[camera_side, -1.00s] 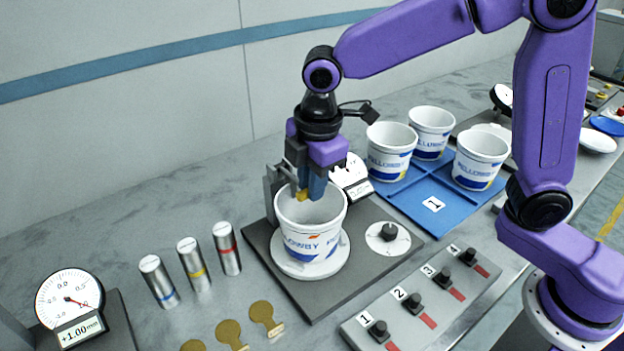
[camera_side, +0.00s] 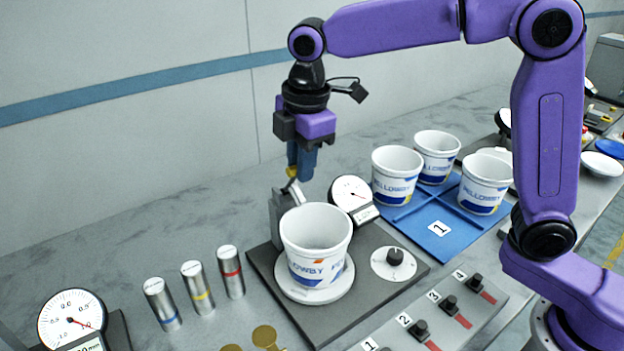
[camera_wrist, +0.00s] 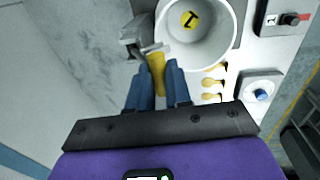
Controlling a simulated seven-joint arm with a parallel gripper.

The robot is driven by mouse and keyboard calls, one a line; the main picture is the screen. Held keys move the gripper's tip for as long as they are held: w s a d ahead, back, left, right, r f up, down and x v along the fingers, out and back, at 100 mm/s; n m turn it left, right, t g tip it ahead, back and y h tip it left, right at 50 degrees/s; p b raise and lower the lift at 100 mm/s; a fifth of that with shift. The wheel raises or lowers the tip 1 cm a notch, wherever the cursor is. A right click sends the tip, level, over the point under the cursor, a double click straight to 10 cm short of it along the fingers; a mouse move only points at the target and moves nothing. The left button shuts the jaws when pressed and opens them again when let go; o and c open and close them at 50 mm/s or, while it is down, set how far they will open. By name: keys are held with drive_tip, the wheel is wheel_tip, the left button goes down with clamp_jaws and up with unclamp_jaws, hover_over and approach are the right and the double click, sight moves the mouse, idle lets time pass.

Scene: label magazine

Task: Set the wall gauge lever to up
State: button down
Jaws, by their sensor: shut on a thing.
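The wall gauge's grey bracket (camera_side: 284,212) stands at the back left of a dark base plate, beside a white tub (camera_side: 318,262) on a round white plate. Its lever (camera_side: 293,187) rises from the bracket top, with a yellow grip (camera_side: 292,172) at its upper end. My gripper (camera_side: 302,170) is shut on this yellow grip, above and behind the tub rim. In the wrist view the yellow grip (camera_wrist: 156,72) sits between my blue fingers (camera_wrist: 158,85), with the bracket (camera_wrist: 135,38) beside it. The gauge dial (camera_side: 352,193) stands behind the tub.
A black knob (camera_side: 395,257) sits right of the tub. Several tubs stand on a blue tray (camera_side: 441,229) at the back right. Three metal cylinders (camera_side: 196,283) stand to the left. A switch panel (camera_side: 450,315) lies in front. A second dial (camera_side: 72,320) is at front left.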

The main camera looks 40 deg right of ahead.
drive_tip(key=w+g, duration=0.1)
drive_tip(key=w, duration=0.7)
drive_tip(key=shift+d+r, duration=0.4)
drive_tip(key=shift+r, duration=0.05)
drive_tip(key=shift+w, duration=0.15)
drive_tip(key=c, duration=1.1)
unclamp_jaws()
drive_tip(key=shift+g, duration=0.3)
drive_tip(key=shift+o, duration=0.2)
wheel_tip(320, 180, up, 8)
drive_tip(key=shift+a, duration=0.35)
